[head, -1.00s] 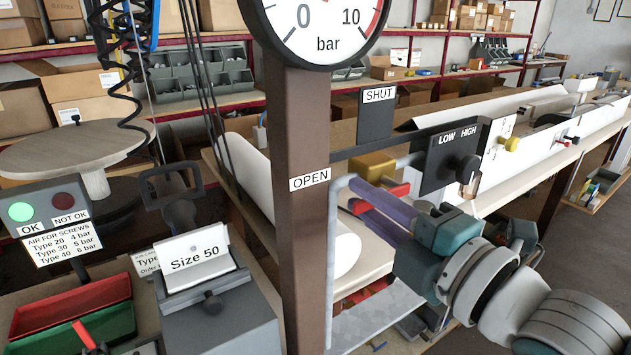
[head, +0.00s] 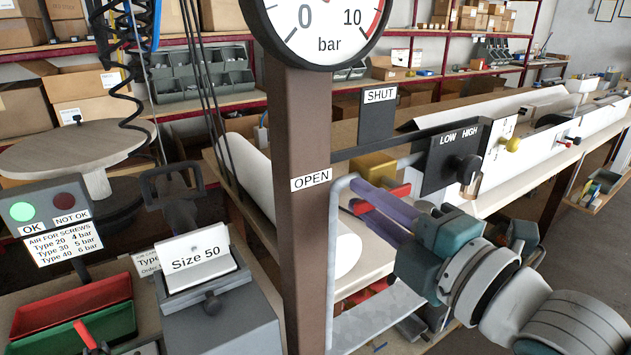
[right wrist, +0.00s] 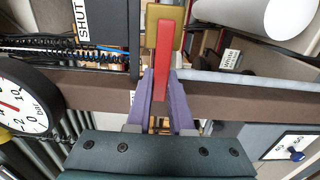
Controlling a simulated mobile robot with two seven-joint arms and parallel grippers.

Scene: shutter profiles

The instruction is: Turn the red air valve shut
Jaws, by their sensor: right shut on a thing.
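The air valve has a gold body (head: 374,166) on the grey pipe beside the brown post, with a red lever (head: 397,190). In the right wrist view the red lever (right wrist: 163,62) runs from the gold body (right wrist: 155,22) to between the purple fingers. My right gripper (head: 362,199) is shut on the lever; its fingers partly hide it in the head view. The OPEN label (head: 311,180) is on the post, close to the lever's gripped end. The SHUT label (head: 380,96) is on a dark plate above the valve. My left gripper is not in view.
A pressure gauge (head: 318,25) tops the brown post (head: 304,255). A black LOW/HIGH box (head: 452,158) with a knob stands just right of the valve. A grey Size 50 box (head: 212,320) and red and green trays (head: 72,306) are at the left.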

